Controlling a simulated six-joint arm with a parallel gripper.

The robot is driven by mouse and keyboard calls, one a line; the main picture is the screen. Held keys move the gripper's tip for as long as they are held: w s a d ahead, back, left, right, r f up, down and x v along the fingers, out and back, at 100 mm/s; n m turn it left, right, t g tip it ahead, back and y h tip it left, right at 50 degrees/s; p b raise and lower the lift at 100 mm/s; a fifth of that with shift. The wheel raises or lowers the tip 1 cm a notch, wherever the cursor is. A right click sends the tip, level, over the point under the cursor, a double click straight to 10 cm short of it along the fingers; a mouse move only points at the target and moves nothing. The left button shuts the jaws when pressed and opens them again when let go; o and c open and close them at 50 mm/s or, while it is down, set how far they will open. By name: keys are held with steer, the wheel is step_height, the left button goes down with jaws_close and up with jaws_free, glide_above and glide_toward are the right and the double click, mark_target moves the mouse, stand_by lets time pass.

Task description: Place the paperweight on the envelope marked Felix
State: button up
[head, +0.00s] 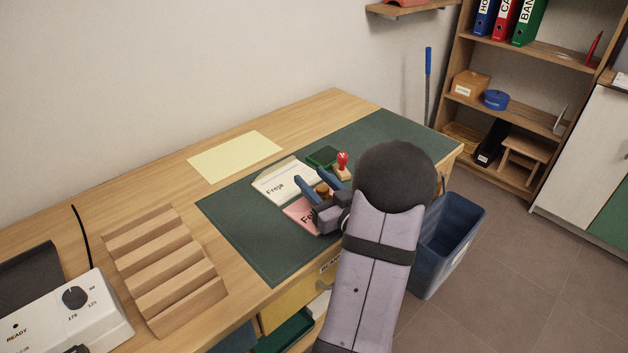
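A pink envelope (300,213) lies on the green desk mat; only the letters "Fe" show, and my gripper covers the rest. A white envelope (272,188) marked "Freja" lies just behind it. A small brown-orange object (322,189), perhaps the paperweight, shows between the fingers. I cannot tell whether the fingers touch it, or whether it rests on an envelope or is held above.
A red-handled stamp (342,160) and a green ink pad (323,157) stand close behind my gripper. The green mat (250,240) is clear at its left. A yellow sheet (235,156), a wooden slotted rack (165,270) and a blue bin (450,240) are around.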

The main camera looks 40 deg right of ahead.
steer(key=shift+r, duration=0.1)
steer(key=shift+r, duration=0.15)
steer(key=s, duration=0.4)
steer(key=s+a, duration=0.1)
steer(key=s, duration=0.3)
steer(key=s+a, duration=0.1)
steer(key=s, duration=0.2)
steer(key=shift+s+a, duration=0.15)
steer(key=shift+s, duration=0.25)
steer(key=shift+w+a+r+p, duration=0.1)
steer(key=shift+w+r+p, duration=0.15)
steer(key=shift+p, duration=0.25)
steer(key=w+a+r+n+g+p, duration=0.1)
steer(key=w+a+r+g+p, duration=0.45)
steer(key=w+g+p, duration=0.6)
steer(key=s+a+r+g+y+p, duration=0.1)
steer(key=s+a+r+g+p, duration=0.2)
steer(key=a, duration=0.9)
steer(key=s+a+r+n+g+y+p, duration=0.1)
steer(key=s+a+r+g+y+p, duration=0.1)
steer(key=s+a+p, duration=0.7)
steer(key=s+a+r+g, duration=0.1)
steer(key=s+a, duration=0.2)
steer(key=s, duration=0.2)
steer(key=shift+r, duration=0.15)
